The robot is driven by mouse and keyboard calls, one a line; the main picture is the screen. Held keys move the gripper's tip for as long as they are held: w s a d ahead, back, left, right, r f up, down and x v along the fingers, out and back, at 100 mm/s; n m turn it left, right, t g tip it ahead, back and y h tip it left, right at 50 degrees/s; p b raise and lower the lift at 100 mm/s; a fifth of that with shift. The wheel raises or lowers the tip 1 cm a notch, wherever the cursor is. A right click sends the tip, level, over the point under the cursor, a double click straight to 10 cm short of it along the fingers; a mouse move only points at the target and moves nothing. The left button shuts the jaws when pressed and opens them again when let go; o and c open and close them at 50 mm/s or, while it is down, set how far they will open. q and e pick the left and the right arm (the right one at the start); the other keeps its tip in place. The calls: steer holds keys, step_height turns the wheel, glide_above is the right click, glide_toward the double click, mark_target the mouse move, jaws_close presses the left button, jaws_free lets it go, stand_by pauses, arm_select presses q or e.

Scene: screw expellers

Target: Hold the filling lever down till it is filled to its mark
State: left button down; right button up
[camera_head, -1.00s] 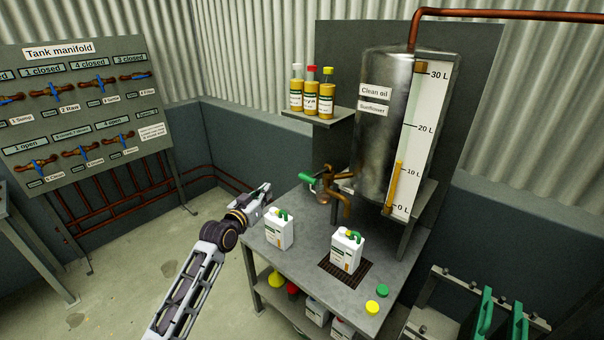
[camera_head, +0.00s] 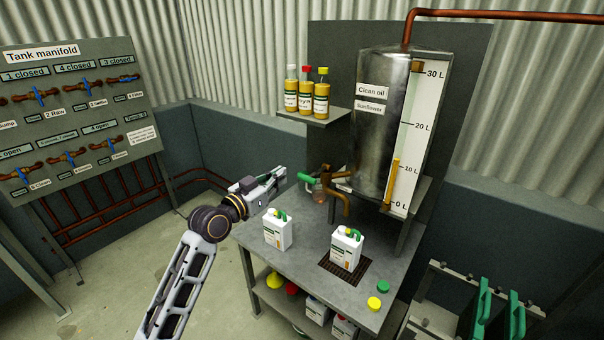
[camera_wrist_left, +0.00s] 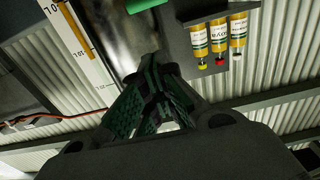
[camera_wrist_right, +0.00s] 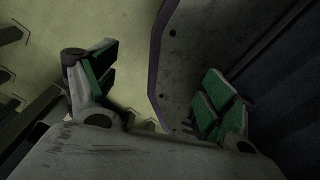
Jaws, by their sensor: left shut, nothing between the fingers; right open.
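The filling lever has a green handle (camera_head: 308,179) on a brown tap (camera_head: 330,178) in front of the clean oil tank (camera_head: 378,140). A white jerrycan (camera_head: 345,248) stands upright on the grate below the spout. My left gripper (camera_head: 282,176) is shut and empty, just left of the lever handle, with no clear contact. Its closed fingers show in the left wrist view (camera_wrist_left: 155,95), where a green piece (camera_wrist_left: 145,5) is at the top edge. My right gripper (camera_wrist_right: 155,90) is open and empty; it is out of the head view.
A second white jerrycan (camera_head: 277,232) stands left on the bench (camera_head: 310,262). Green (camera_head: 383,286) and yellow (camera_head: 374,303) caps lie at the front right. Several sample bottles stand on a shelf (camera_head: 318,117) above the tap. The tank manifold board (camera_head: 75,120) is at left.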

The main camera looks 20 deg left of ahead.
steer(key=shift+d, duration=0.6)
arm_select(q)
steer(key=shift+w, duration=0.1)
steer(key=w+d+f+p, duration=0.1)
steer(key=w+d+f, duration=0.1)
steer(key=w, duration=0.3)
steer(key=w+d+f+p, duration=0.1)
steer(key=w, duration=0.4)
steer(key=shift+d+f, duration=0.35)
arm_select(e)
steer(key=shift+s+a+r, duration=0.1)
steer(key=shift+a+r, duration=0.25)
steer(key=shift+r, duration=0.25)
steer(key=shift+a+r, duration=0.35)
steer(key=shift+r, duration=0.25)
steer(key=shift+a, duration=0.1)
